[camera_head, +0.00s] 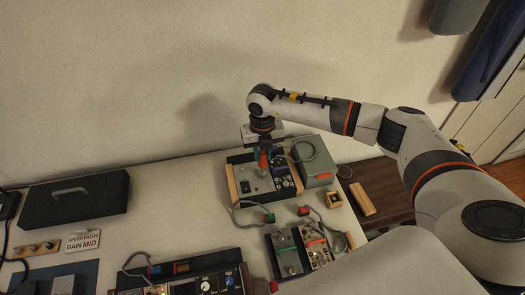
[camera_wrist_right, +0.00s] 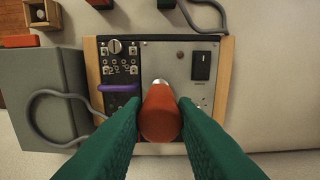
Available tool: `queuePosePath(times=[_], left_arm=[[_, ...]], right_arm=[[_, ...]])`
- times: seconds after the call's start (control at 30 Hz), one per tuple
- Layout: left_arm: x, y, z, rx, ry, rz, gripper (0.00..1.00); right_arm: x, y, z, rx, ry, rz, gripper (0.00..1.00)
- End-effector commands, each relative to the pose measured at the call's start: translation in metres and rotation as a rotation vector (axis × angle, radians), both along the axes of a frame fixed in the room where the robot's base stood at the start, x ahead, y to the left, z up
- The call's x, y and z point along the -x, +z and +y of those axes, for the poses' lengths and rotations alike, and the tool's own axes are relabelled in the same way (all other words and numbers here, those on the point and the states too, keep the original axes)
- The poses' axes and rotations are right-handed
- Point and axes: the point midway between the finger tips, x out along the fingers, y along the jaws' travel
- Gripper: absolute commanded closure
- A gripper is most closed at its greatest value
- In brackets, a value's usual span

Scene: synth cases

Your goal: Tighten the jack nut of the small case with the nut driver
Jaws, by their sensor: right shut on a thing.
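The small case (camera_head: 247,184) has wooden sides, a grey panel and a black panel, and lies at the back right of the table. The wrist view shows its grey panel (camera_wrist_right: 165,60) from above. My right gripper (camera_head: 263,152) is over the case, its green fingers shut on the red handle of the nut driver (camera_wrist_right: 160,117). The driver points down at the case panel, and a bit of metal shows at its far end. The jack nut is hidden under the driver, so I cannot tell whether they touch. My left gripper is not in view.
A grey box (camera_head: 319,174) with a looped cable stands right beside the case. Small pedals (camera_head: 287,255) with cables lie in front, near a knobbed unit (camera_head: 205,283). A dark carry case (camera_head: 75,200) is at the left.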

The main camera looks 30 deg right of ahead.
Motion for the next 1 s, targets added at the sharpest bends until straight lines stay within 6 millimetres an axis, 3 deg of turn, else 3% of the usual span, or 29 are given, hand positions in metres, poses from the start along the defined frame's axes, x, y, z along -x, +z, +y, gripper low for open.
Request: queuePosePath(times=[0.37,0.7,1.0], left_arm=[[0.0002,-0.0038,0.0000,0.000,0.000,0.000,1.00],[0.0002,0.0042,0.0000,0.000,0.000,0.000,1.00],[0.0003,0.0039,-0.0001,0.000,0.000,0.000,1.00]], right_arm=[[-0.0001,-0.0053,0.0001,0.000,-0.008,0.000,1.00],[0.0001,-0.0048,0.0000,0.000,-0.231,0.001,1.00],[0.0000,-0.0057,0.0000,0.000,-0.252,0.000,1.00]])
